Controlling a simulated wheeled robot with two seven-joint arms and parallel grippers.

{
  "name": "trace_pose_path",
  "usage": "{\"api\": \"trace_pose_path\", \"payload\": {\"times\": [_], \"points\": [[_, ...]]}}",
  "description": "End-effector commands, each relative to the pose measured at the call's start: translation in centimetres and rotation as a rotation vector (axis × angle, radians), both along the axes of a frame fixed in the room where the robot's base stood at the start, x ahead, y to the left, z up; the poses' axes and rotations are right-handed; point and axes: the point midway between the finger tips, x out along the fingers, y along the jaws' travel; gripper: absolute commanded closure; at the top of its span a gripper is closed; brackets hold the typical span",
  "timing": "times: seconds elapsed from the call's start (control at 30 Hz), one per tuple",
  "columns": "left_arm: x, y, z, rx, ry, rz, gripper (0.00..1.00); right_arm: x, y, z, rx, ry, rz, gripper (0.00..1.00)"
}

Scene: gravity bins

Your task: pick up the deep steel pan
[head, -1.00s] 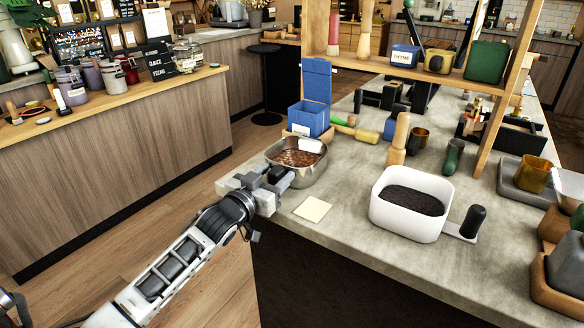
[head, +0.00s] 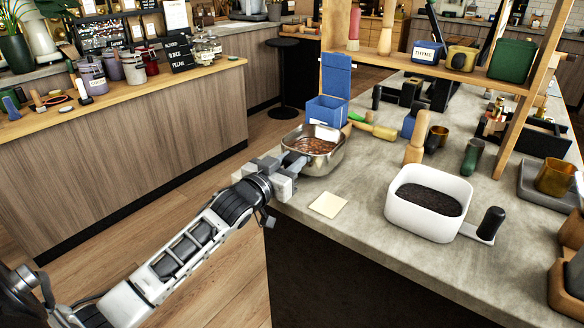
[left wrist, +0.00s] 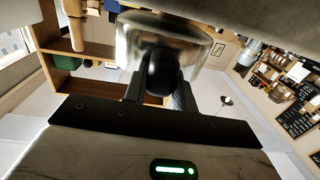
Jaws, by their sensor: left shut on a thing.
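The deep steel pan (head: 322,160) is near the left end of the counter in the head view, with reddish-brown contents and a small white label inside its back rim. My left gripper (head: 292,163) is at its near left side, shut on its dark handle. In the left wrist view the steel side of the pan (left wrist: 190,42) shows beyond the dark rounded handle (left wrist: 160,72), which sits between the fingers (left wrist: 162,92). Whether the pan touches the counter is hard to tell. My right gripper is not in view.
A blue open bin (head: 327,110) stands behind the pan. A cream square note (head: 328,204) lies in front. A white tub of dark grains (head: 415,216) and a wooden peg (head: 416,140) stand to the right. A wooden shelf post (head: 520,110) rises beyond.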

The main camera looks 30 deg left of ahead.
Motion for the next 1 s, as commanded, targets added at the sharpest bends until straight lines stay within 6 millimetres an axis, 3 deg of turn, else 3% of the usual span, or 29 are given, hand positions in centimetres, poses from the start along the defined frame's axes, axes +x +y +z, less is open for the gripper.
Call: {"api": "trace_pose_path", "payload": {"times": [0.07, 0.3, 0.6, 0.8, 1.0], "points": [[-0.3, -0.1, 1.8, 0.001, -0.007, -0.002, 1.00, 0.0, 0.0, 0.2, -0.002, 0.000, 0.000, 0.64], [-5.0, -1.2, 7.3, 0.002, -0.006, -0.003, 1.00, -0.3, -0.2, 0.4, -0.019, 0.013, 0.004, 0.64], [-11.5, -2.6, 9.9, 0.000, -0.002, -0.001, 1.00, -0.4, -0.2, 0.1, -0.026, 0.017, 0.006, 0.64], [-13.3, -3.1, 10.8, -0.001, -0.001, -0.001, 1.00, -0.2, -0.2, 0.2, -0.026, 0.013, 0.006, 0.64], [-13.7, -3.1, 11.0, -0.001, -0.003, 0.000, 1.00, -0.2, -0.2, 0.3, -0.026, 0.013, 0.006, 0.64]]}}
